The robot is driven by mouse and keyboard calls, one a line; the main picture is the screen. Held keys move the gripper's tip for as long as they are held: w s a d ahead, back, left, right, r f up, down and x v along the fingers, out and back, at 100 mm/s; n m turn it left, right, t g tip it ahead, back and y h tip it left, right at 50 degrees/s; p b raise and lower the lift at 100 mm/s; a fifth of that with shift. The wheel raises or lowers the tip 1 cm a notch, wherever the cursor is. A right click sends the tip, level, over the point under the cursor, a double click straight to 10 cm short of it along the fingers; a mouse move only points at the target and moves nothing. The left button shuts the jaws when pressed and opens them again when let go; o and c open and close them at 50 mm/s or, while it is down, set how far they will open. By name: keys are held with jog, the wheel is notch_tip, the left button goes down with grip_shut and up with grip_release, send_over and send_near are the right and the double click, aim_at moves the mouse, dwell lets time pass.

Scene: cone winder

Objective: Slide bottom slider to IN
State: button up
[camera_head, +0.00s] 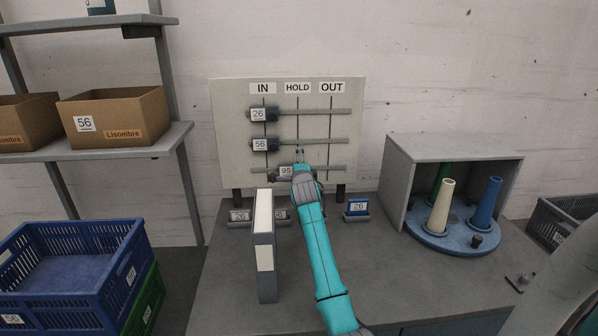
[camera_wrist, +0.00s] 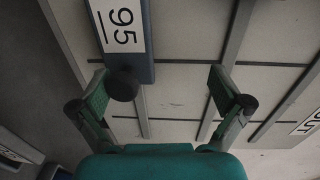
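The board (camera_head: 231,137) has three horizontal rails under IN, HOLD and OUT labels. The bottom slider, labelled 95 (camera_head: 286,171), sits on the lowest rail between the IN and HOLD lines, partly hidden by my gripper (camera_head: 299,156). In the wrist view, the bottom slider (camera_wrist: 142,62) is at the upper left, with its dark round knob (camera_wrist: 122,85) beside the left finger, on the inner side. I cannot tell whether they touch. My gripper (camera_wrist: 160,85) is open, with its fingers wide apart and nothing held between them.
The sliders 26 (camera_head: 259,114) and 56 (camera_head: 261,145) are at IN on the upper rails. An upright white-faced box (camera_head: 264,245) stands left of my arm. A cabinet with a blue cone turntable (camera_head: 450,238) stands right. Bare tabletop (camera_head: 385,270) lies between.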

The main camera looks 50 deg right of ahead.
aim_at(298, 142)
jog(key=shift+t+h, duration=0.3)
jog(key=shift+t, duration=0.2)
jog(key=r, duration=0.7)
jog(key=shift+a, duration=0.25)
jog(key=shift+g+y, duration=0.4)
jog(key=shift+g, duration=0.1)
jog(key=f, duration=0.6)
jog(key=shift+w+d, duration=0.2)
jog(key=shift+s+a+r, duration=0.1)
jog(key=shift+s+r, duration=0.05)
jog(key=shift+r, duration=0.1)
jog(key=shift+c, duration=0.8)
jog(key=shift+s+a+f, duration=0.15)
jog(key=shift+s+a, duration=0.05)
jog(key=shift+a, duration=0.05)
jog(key=shift+c, duration=0.8)
jog(key=f+v, duration=0.1)
jog(key=v, duration=1.1)
jog(key=shift+f, duration=0.35)
jog(key=shift+d, duration=0.1)
